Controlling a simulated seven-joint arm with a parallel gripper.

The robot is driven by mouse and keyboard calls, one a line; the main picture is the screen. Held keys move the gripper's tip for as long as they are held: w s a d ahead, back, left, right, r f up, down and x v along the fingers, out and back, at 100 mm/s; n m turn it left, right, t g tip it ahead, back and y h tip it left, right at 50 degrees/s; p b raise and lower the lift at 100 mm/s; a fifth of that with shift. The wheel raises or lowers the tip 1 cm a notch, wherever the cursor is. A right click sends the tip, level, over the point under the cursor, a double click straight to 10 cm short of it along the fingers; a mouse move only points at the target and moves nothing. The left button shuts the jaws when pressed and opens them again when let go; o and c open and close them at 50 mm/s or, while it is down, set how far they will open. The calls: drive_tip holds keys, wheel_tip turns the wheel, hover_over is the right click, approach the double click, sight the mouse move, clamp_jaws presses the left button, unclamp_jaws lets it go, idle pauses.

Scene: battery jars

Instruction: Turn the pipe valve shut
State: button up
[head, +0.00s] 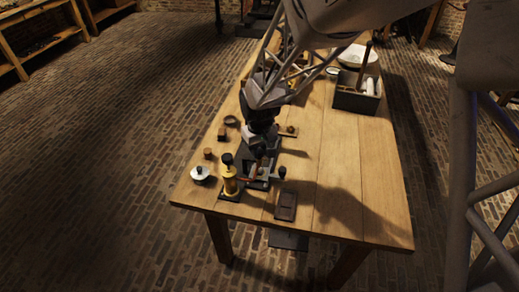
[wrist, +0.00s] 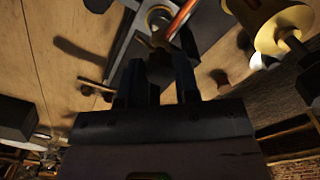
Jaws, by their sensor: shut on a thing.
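The valve's brass handle (wrist: 157,42) shows in the wrist view beside an orange-red pipe (wrist: 181,18) on a grey metal fixture (wrist: 126,42). My gripper (wrist: 159,64) has its two dark fingers a little apart, with the brass handle between their tips. It is shut on the handle, though the exact contact is partly hidden. In the head view my gripper (head: 260,150) reaches down over the dark fixture (head: 257,184) near the table's front. My arm and gripper hide much of the valve there, so how far it is turned cannot be told.
A yellow cylinder with a black top (head: 230,178) stands close left of the fixture. Left of it is a white lidded jar (head: 200,175). A dark flat box (head: 286,206) lies in front right. A grey crate (head: 356,102) stands farther back. The table's right side is clear.

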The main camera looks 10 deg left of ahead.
sight(260, 151)
drive_tip(key=shift+n, duration=1.4)
drive_tip(key=o, duration=0.9)
drive_tip(key=shift+r, duration=0.15)
drive_tip(key=shift+r, duration=3.8)
